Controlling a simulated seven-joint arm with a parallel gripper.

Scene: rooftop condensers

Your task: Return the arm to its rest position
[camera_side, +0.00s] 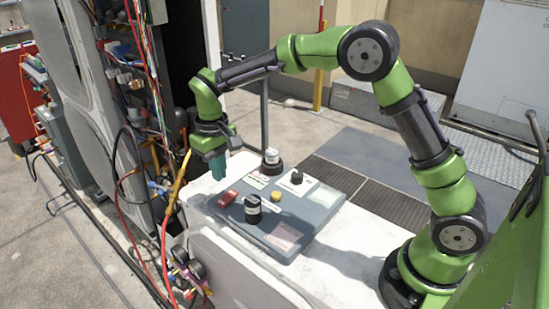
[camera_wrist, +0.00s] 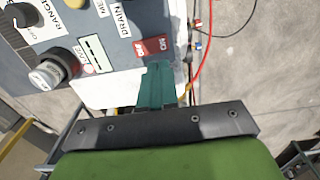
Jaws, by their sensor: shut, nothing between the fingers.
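My gripper (camera_side: 217,166) hangs pointing down at the end of my green arm, above the left back edge of the grey control panel (camera_side: 320,221). Its teal fingers are together with nothing between them. In the wrist view the shut fingers (camera_wrist: 157,85) show over the white table edge, just below a red rocker switch (camera_wrist: 152,47) in the picture. In the side view the red switch (camera_side: 227,198) lies on the panel below and in front of the fingers, and they look apart from it.
The panel carries a black knob (camera_side: 252,208), a yellow button (camera_side: 276,196) and a dark knob (camera_side: 297,177). A black-and-white knob (camera_side: 271,160) stands at its back. An open condenser cabinet (camera_side: 88,75) with loose wires and hoses stands close left. White tabletop (camera_side: 345,262) is clear at right.

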